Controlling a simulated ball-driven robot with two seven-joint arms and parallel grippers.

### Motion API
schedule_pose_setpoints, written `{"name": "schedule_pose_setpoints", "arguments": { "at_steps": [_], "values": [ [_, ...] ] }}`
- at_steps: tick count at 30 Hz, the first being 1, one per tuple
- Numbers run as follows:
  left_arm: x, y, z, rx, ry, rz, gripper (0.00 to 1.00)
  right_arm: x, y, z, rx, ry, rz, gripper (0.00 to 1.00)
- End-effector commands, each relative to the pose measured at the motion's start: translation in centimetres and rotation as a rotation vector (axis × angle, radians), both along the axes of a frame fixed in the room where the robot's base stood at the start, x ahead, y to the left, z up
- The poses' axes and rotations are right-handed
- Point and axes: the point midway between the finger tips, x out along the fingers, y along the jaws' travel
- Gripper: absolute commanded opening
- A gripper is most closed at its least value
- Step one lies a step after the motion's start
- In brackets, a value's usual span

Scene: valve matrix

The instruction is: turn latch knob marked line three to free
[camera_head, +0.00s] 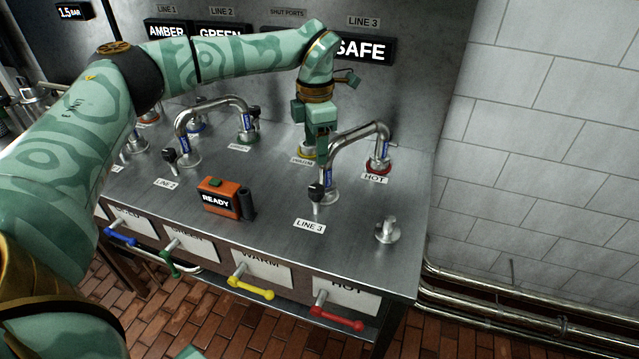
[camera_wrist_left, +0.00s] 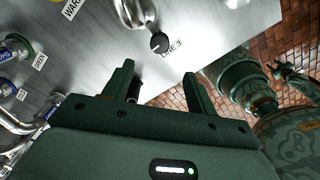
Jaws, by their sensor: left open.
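The black line three latch knob (camera_head: 316,191) sits at the front foot of the chrome swing pipe (camera_head: 347,137), just behind the LINE 3 label (camera_head: 310,226). In the left wrist view the knob (camera_wrist_left: 159,42) shows beyond the fingers, beside its label (camera_wrist_left: 172,48). My left gripper (camera_head: 321,150) points down over the bench, behind the knob and left of the pipe, near the yellow-ringed port (camera_head: 306,153). Its fingers (camera_wrist_left: 160,82) are apart with nothing held between them. My right gripper is not in view. The LINE 3 display (camera_head: 364,50) reads SAFE.
The pipe's far end stands at the red HOT port (camera_head: 378,166). An orange READY box (camera_head: 218,198) lies left of the knob, and a metal stub (camera_head: 387,230) stands to its right. Coloured handles, including a red one (camera_head: 336,319), line the front. Another pipe (camera_head: 190,122) stands left.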

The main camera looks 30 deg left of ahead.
Motion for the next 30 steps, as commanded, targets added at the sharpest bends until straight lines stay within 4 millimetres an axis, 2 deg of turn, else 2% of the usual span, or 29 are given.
{"name": "schedule_pose_setpoints", "arguments": {
  "at_steps": [1, 6, 13, 18, 27, 30],
  "values": [
    [0.0, 0.0, -1.9, 0.000, 0.006, 0.000, 0.57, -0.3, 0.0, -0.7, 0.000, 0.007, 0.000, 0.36],
    [0.0, 0.0, -6.3, 0.000, 0.006, 0.000, 0.57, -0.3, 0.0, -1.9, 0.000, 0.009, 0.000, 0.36],
    [0.0, 0.0, -10.5, 0.000, 0.003, 0.000, 0.57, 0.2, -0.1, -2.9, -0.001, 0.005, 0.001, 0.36],
    [0.0, 0.0, -11.7, 0.000, 0.000, 0.001, 0.57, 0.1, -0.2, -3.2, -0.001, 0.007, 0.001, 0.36],
    [0.0, 0.0, -11.9, 0.000, -0.001, 0.001, 0.57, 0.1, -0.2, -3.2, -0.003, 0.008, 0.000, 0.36],
    [0.0, 0.0, -11.9, 0.001, -0.001, 0.001, 0.29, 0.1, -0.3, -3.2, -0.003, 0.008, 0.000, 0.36]
  ]
}}
